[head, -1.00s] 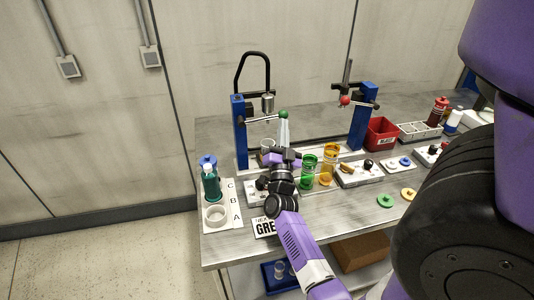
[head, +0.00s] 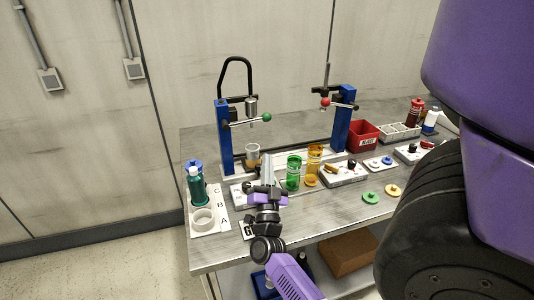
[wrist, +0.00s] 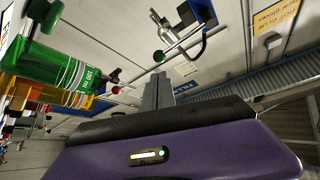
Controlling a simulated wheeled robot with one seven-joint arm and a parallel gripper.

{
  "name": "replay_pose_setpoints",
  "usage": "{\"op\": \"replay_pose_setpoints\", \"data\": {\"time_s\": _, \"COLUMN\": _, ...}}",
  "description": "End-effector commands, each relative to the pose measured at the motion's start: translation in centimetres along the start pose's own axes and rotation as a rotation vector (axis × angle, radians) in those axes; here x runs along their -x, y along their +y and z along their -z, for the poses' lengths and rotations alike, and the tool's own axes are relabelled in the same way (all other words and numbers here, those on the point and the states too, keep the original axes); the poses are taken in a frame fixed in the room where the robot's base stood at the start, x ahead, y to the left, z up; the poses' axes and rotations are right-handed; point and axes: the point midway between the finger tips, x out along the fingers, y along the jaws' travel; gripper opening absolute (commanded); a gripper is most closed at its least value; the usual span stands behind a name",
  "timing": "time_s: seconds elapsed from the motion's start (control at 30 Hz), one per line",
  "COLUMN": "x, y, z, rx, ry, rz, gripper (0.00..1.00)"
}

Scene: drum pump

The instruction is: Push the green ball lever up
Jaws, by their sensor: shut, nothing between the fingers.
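The green ball (head: 266,117) is on the end of a thin metal lever (head: 246,122) at the left blue post (head: 224,138). The lever slopes slightly up toward the ball. My gripper (head: 267,157) is shut and empty, its fingers pointing up. In the head view its tips are well below the ball, with a clear gap. In the wrist view the shut grey fingers (wrist: 158,84) point toward the green ball (wrist: 158,56), which appears just beyond the tips. The exact depth between them cannot be told.
A clear beaker (head: 252,153) stands under the left press, left of my fingers. Green (head: 293,174) and orange (head: 314,165) cylinders stand close on the right. A red ball lever (head: 326,103) is on the right blue post (head: 344,120). A green bottle (head: 196,186) stands far left.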

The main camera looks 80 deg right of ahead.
Motion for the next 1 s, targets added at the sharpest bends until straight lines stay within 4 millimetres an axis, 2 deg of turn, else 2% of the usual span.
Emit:
{"op": "replay_pose_setpoints", "data": {"time_s": 0.1, "x": 1.6, "y": 0.0, "z": -0.1, "rx": 0.000, "ry": 0.000, "rz": 0.001, "gripper": 0.00}}
{"op": "replay_pose_setpoints", "data": {"time_s": 0.23, "x": 2.3, "y": 0.0, "z": 0.0, "rx": -0.001, "ry": 0.000, "rz": 0.000, "gripper": 0.00}}
{"op": "replay_pose_setpoints", "data": {"time_s": 1.0, "x": 2.4, "y": -0.3, "z": -0.4, "rx": -0.016, "ry": -0.016, "rz": 0.009, "gripper": 0.00}}
